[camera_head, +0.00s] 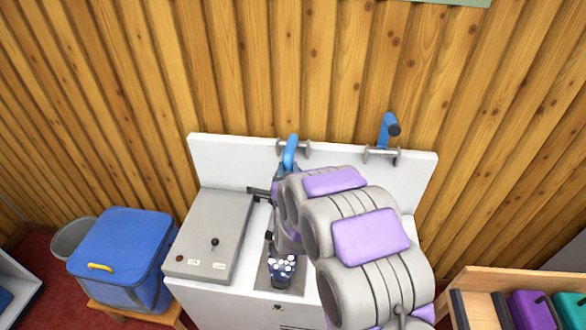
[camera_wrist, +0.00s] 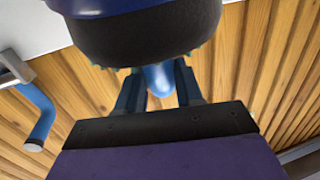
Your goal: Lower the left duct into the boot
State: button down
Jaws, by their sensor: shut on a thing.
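The left duct (camera_head: 291,150) is a bent blue tube in front of the left bracket on the white back panel. It also shows in the wrist view (camera_wrist: 159,80), between the fingers. My gripper (camera_head: 289,168) is shut on it; its fingers also show in the wrist view (camera_wrist: 159,88). A large dark round piece with a blue rim (camera_wrist: 150,35) fills the top of the wrist view; I cannot tell whether it belongs to the duct. A dark cup-like holder (camera_head: 281,282) with white and blue bits stands below on the bench. I cannot identify the boot for certain; my arm hides part of the bench.
A grey control box (camera_head: 208,235) stands at the bench's left. A blue bin (camera_head: 120,245) is further left. A wooden rack (camera_head: 480,280) with coloured items is at right.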

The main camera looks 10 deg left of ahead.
jog(key=shift+f, duration=0.15)
jog(key=c, duration=0.7)
grip_release()
jog(key=shift+c, duration=0.2)
jog(key=shift+s, duration=0.5)
jog(key=p+v, duration=0.8)
jog(key=shift+s+d+p, duration=0.1)
jog(key=shift+s+p, duration=0.1)
jog(key=shift+p, duration=0.35)
